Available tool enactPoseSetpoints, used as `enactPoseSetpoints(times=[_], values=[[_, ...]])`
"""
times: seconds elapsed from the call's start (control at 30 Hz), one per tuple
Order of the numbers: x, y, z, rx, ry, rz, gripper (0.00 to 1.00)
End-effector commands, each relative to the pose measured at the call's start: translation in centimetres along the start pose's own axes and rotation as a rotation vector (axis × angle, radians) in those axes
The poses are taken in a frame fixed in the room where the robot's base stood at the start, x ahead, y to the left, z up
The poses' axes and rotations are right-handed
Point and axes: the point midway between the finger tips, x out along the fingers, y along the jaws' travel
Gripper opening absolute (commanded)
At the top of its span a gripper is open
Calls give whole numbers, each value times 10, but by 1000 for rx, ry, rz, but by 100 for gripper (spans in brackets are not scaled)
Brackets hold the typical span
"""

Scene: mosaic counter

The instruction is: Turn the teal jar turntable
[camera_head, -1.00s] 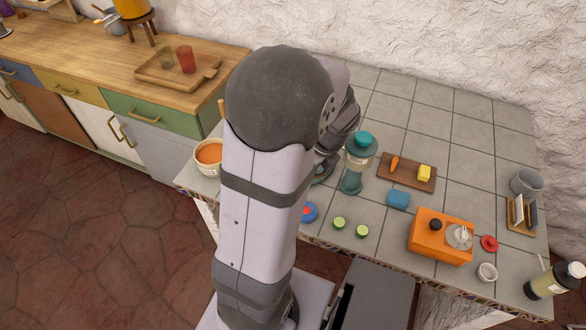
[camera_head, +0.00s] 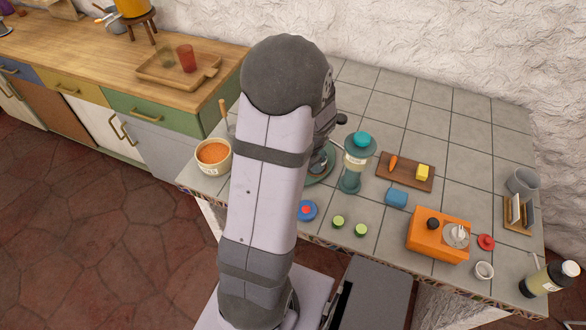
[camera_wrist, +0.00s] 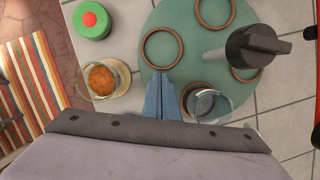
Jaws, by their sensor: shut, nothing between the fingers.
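The teal turntable (camera_wrist: 195,60) is a round flat disc under my gripper in the wrist view. It bears several brown rings. A dark grey post with a flat handle (camera_wrist: 262,40) stands over its right part, and a glass jar (camera_wrist: 210,103) is at its near edge. In the head view only a rim of the turntable (camera_head: 322,178) shows beside my arm. My gripper (camera_wrist: 164,78) is shut and empty, its blue-grey fingertips over the disc's near part, beside the glass jar. Whether they touch the disc I cannot tell. The head view hides the fingertips behind my arm.
A teal-lidded glass jar (camera_head: 352,172) stands right of the turntable. A small glass with orange contents (camera_wrist: 102,78) and a green round item with a red top (camera_wrist: 92,20) are left of the disc.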

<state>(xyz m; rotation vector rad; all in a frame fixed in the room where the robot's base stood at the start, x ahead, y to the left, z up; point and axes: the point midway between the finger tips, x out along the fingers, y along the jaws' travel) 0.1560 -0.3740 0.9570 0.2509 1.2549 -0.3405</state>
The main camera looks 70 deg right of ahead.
Motion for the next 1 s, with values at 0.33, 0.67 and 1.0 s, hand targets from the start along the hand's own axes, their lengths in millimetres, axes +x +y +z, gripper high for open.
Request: enactPoseSetpoints(times=[0.33,0.67,1.0], values=[[0,3,3,33,1,-8,0],[1,4,5,61,0,-17,0],[2,6,7,97,1,-28,0]])
